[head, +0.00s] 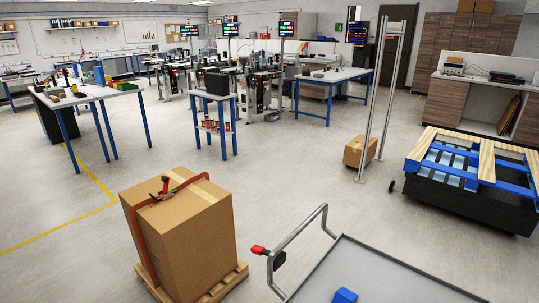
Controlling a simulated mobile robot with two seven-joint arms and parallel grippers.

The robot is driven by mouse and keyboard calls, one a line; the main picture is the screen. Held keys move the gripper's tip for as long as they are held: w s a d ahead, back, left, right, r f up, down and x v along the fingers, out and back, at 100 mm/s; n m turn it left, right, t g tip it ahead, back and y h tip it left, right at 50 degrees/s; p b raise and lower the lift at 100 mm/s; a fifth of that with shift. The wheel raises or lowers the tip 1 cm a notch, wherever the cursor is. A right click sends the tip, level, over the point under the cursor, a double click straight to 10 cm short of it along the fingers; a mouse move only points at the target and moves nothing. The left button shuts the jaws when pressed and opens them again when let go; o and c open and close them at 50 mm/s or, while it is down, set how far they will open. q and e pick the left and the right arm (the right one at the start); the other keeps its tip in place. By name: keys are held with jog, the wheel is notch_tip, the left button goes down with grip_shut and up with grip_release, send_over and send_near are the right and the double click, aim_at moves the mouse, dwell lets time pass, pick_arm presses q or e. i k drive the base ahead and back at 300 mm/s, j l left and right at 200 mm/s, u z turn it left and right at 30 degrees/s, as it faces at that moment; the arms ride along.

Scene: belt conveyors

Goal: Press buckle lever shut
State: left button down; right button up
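A small dark buckle (164,187) with red and green parts sits on top of a large cardboard box (190,240). One part of it seems to stick up from the box top, but it is too small to tell how far the lever is open. An orange-red strap (140,236) runs over the top and down the left side of the box. The box stands upright on a wooden pallet (230,282). Neither of my grippers is in view.
A grey cart or tray (385,275) with a metal rail (300,235), a red-tipped handle (259,250) and a blue block (344,296) is at the front right. A smaller carton (359,152) stands by metal posts. Clear floor surrounds the pallet's left and back.

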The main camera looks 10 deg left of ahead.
aim_at(165, 180)
jog(key=i+j, duration=0.15)
jog(key=j, duration=0.2)
jog(key=i+j, duration=0.15)
jog(key=j, duration=0.25)
jog(key=i+j+z, duration=0.1)
jog(key=j, duration=0.25)
jog(key=i+j, duration=0.2)
jog(key=j, duration=0.15)
jog(key=i+j, duration=0.15)
jog(key=j, duration=0.25)
jog(key=i+j+z, duration=0.1)
jog(key=j, duration=0.3)
jog(key=i+j, duration=0.15)
jog(key=j, duration=0.2)
